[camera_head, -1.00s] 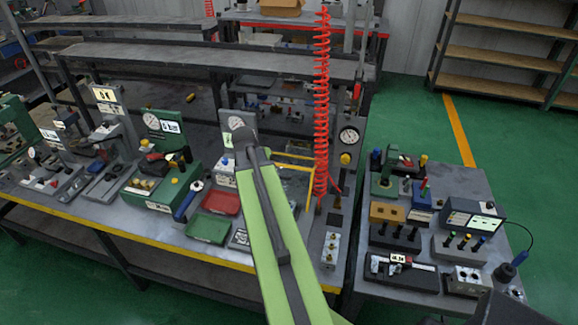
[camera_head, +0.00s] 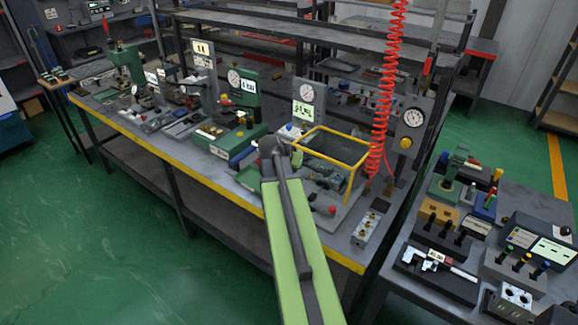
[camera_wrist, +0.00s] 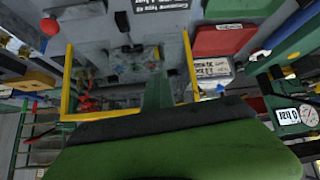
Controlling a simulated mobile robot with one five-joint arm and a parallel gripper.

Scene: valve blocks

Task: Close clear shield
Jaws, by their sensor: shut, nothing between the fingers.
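The clear shield is a see-through panel in a yellow frame (camera_head: 369,155). It stands raised over a grey test fixture with a gauge plate (camera_head: 306,92) on the bench. In the wrist view the yellow frame (camera_wrist: 67,80) shows side bars left and right of my gripper. My gripper (camera_wrist: 158,76) is shut and empty, with its narrow green fingers between those bars. In the head view my arm's end is beside the frame's left side, and the fingers are mostly hidden. I cannot tell whether they touch the shield.
A red coiled hose (camera_head: 388,90) hangs at the shield's right. A red-knobbed lever (camera_head: 332,210) lies in front of the fixture. Green gauge stations (camera_head: 236,120) stand to the left. A second table (camera_head: 470,265) with tools stands at the right. Floor in front of the bench is clear.

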